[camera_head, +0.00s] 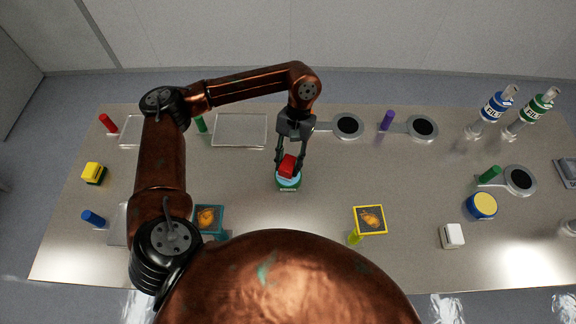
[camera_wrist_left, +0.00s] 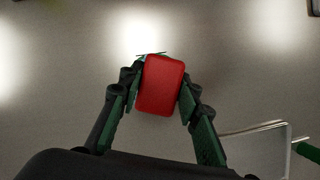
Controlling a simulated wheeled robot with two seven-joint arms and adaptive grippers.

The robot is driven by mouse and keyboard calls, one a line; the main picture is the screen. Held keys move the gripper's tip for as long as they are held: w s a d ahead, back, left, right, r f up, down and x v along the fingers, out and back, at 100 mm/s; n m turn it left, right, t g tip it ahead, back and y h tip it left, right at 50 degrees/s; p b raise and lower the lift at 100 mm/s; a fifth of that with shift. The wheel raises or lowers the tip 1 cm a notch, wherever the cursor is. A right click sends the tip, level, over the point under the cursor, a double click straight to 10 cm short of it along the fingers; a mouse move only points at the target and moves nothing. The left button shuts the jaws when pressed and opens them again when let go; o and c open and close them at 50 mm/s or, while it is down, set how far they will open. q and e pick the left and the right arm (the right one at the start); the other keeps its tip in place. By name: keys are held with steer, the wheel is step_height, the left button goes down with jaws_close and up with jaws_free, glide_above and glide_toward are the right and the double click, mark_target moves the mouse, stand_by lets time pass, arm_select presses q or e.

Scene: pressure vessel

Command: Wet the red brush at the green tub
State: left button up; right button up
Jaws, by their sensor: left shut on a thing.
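The red brush (camera_head: 287,165) is held between the fingers of my left gripper (camera_head: 289,160), which is shut on it. In the head view the brush overlaps the far part of the green tub (camera_head: 289,187), a round tub with a pale blue top, standing mid-table. I cannot tell whether the brush touches the tub's top. In the left wrist view the red brush (camera_wrist_left: 162,85) fills the space between the fingertips (camera_wrist_left: 160,92) and hides most of what lies below. My right gripper is not in view.
A blue tub with a yellow top (camera_head: 482,206) stands at the right. A yellow brush (camera_head: 93,173) is at the far left. Picture tiles (camera_head: 370,219) lie near the front, and round dark pads (camera_head: 348,126) at the back. The table around the green tub is clear.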

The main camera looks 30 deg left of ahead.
mark_target(286, 168)
arm_select(q)
steer(key=shift+r+p, duration=0.45)
steer(key=shift+r, duration=1.95)
